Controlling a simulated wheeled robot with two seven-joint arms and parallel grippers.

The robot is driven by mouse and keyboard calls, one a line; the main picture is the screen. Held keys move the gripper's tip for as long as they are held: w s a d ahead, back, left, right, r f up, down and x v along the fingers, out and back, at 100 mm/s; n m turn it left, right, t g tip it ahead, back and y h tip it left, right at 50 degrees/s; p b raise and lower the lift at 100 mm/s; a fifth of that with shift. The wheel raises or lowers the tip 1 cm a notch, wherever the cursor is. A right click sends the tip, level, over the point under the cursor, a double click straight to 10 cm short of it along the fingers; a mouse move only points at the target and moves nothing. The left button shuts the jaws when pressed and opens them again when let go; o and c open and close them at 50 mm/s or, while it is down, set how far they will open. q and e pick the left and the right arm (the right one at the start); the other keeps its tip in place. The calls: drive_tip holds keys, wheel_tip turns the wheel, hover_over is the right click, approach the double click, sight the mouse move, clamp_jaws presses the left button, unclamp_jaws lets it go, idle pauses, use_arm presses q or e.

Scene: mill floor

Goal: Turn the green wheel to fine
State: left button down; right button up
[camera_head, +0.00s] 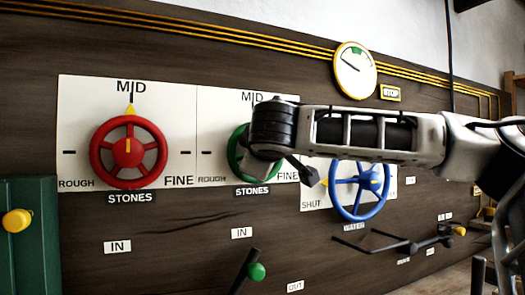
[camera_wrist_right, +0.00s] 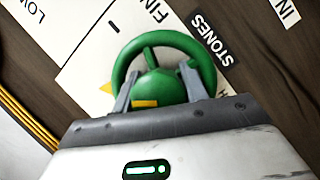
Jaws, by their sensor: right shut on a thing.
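The green wheel (camera_head: 235,150) is on a white plate on the dark wall, partly hidden by my right gripper (camera_head: 264,163). The plate reads MID above, ROUGH at left and FINE at right. In the right wrist view the green wheel (camera_wrist_right: 203,60) is seen close up, and the two fingers of my right gripper (camera_wrist_right: 159,72) reach either side of its hub, shut on the wheel. A yellow mark (camera_wrist_right: 145,103) shows on the hub, and part of a yellow pointer (camera_wrist_right: 106,88) shows beside the rim. My left gripper is not in view.
A red wheel (camera_head: 106,152) is to the left, its yellow mark pointing at MID. A blue wheel (camera_head: 344,191) is to the right, partly behind my right arm. A green-knobbed lever (camera_head: 256,271) stands below. A gauge (camera_head: 355,70) hangs above, and a green cabinet (camera_head: 30,245) is at left.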

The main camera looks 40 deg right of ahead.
drive_tip(key=m+y+p, duration=0.1)
drive_tip(key=m, duration=0.1)
drive_tip(key=shift+m+y, duration=0.3)
drive_tip(key=shift+m, duration=0.1)
drive_tip(key=shift+a+m+y+p, duration=0.1)
drive_tip(key=shift+m+y+p, duration=0.5)
drive_tip(key=shift+m, duration=0.3)
drive_tip(key=shift+f+m+y+p, duration=0.15)
drive_tip(key=shift+m+y+p, duration=0.3)
drive_tip(key=shift+m, duration=0.35)
drive_tip(key=shift+w+a+m+y, duration=0.1)
drive_tip(key=shift+m+y, duration=0.25)
drive_tip(key=shift+m, duration=0.05)
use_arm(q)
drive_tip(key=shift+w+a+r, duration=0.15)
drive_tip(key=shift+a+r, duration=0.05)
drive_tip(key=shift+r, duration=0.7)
use_arm(e)
drive_tip(key=shift+f, duration=0.1)
drive_tip(key=o, duration=1)
